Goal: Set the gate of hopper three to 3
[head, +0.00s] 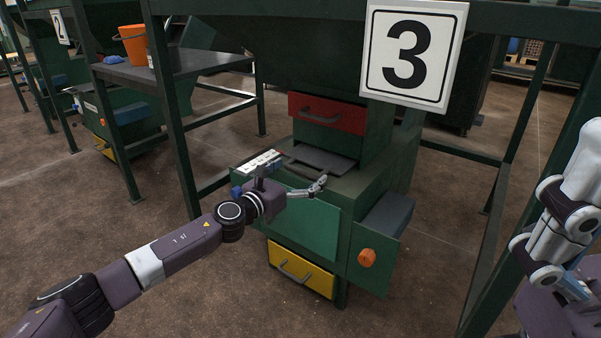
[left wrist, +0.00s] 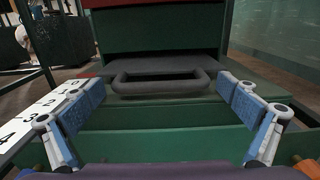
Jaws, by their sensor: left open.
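Hopper three carries a white sign with a black 3 (head: 412,54). Below its red drawer is a dark grey slide gate (head: 320,158). In the left wrist view the gate's dark loop handle (left wrist: 160,74) faces me, centred ahead. A white number scale (head: 260,162) lies left of the gate; in the left wrist view the scale (left wrist: 42,118) shows digits including 4 and 0. I cannot tell which number the gate stands at. My left gripper (head: 321,184) is open and empty just in front of the handle, its blue-padded fingers (left wrist: 165,100) on either side, apart from it.
The red drawer (head: 327,114) is above the gate, the yellow drawer (head: 301,269) below. An orange knob (head: 367,257) sticks out at lower right. Green frame posts stand on both sides. A side table (head: 180,62) with an orange bucket (head: 133,44) is at left.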

